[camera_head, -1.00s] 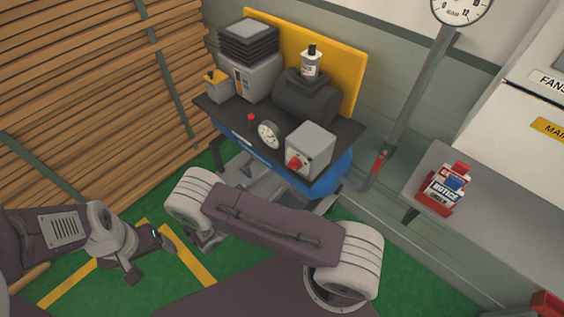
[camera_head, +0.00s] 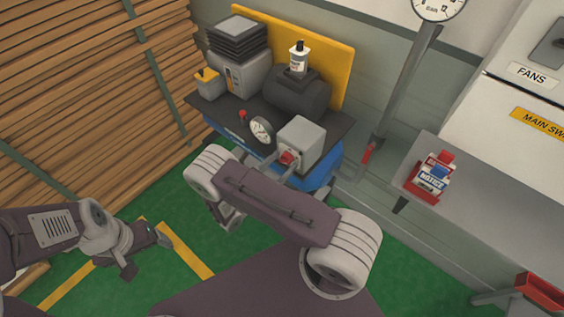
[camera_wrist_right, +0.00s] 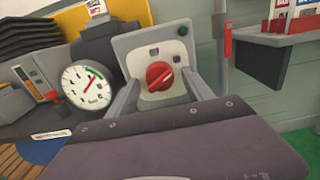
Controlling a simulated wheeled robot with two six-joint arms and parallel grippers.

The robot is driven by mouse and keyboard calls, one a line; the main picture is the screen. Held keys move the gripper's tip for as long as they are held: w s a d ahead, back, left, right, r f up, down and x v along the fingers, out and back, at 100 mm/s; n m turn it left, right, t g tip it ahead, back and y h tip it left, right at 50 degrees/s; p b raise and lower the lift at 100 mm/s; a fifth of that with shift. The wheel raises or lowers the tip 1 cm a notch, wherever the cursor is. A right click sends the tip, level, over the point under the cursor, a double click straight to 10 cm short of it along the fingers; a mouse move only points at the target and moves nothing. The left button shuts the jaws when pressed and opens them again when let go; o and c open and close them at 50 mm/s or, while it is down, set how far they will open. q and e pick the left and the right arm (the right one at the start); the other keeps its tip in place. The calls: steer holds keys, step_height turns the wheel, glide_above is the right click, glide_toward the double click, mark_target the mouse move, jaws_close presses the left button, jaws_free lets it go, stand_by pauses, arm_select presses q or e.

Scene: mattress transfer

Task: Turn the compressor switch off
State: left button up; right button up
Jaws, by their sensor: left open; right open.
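The compressor switch is a red rotary knob (camera_head: 288,158) on the front of a grey box (camera_head: 301,138) on the compressor. In the right wrist view the knob (camera_wrist_right: 160,76) sits on a pale plate with small marks above it, its grip bar tilted. My right gripper (camera_head: 276,165) is open, its fingers reaching toward the box; in the right wrist view the fingers (camera_wrist_right: 163,97) show on either side of the knob, and I cannot tell whether they touch it. My left gripper (camera_head: 146,252) is open and empty over the floor at the left.
A round gauge (camera_head: 260,130) stands just left of the switch box. A red-handled pipe lever (camera_head: 368,153) and a grey bench (camera_head: 455,185) with a notice box (camera_head: 430,180) are at the right. Wooden slats (camera_head: 80,90) line the left.

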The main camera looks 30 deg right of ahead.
steer(key=shift+s, duration=0.1)
jaws_close()
steer(key=n+b, duration=0.1)
steer(key=n, duration=1)
steer(key=shift+r+n, duration=0.1)
steer(key=shift+n, duration=0.2)
stand_by(0.5)
jaws_free()
